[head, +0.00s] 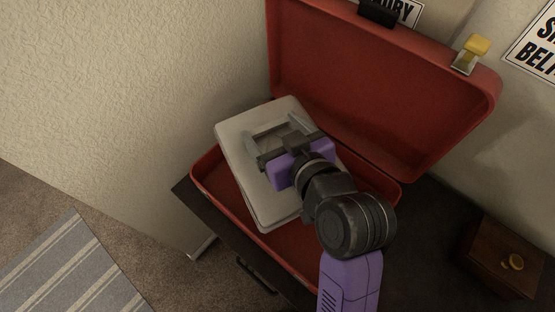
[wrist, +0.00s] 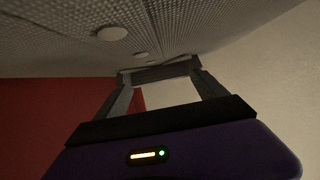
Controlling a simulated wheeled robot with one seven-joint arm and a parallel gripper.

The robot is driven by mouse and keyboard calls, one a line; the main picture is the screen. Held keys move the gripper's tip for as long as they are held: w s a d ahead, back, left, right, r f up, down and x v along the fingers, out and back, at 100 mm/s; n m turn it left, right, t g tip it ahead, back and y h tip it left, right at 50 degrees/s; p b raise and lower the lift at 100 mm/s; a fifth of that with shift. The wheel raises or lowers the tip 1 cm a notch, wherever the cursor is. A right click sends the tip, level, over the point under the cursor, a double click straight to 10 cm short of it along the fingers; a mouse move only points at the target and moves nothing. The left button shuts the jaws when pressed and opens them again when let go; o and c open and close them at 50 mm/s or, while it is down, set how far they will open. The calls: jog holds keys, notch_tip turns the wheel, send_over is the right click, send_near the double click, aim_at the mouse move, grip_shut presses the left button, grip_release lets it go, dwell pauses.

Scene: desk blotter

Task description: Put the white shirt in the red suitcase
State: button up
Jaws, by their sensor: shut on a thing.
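The white shirt (head: 245,150) is folded into a flat, thick block. In the head view it lies over the left part of the open red suitcase (head: 295,243), and its upper-left corner reaches past the suitcase's rim. I cannot tell whether it touches the suitcase floor. My gripper (head: 274,134) is over the shirt's top and shut on it. In the wrist view the shirt's woven cloth (wrist: 60,45) with buttons fills the top, close to my gripper (wrist: 160,74). The suitcase's red (wrist: 45,115) shows at left. The fingers' contact with the cloth is hard to see.
The suitcase's red lid (head: 345,90) stands open behind, with a yellow-tipped latch (head: 472,52). The suitcase rests on a dark cabinet (head: 425,255). A small wooden box (head: 500,258) stands at right. A wall (head: 120,90) is close at left. A striped rug (head: 75,265) lies on the floor.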

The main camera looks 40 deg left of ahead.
notch_tip(320, 180, down, 12)
jog(key=shift+r, duration=0.25)
dwell(0.3)
jog(key=shift+f+b, duration=0.15)
jog(key=shift+b, duration=0.2)
jog(key=o, duration=1.5)
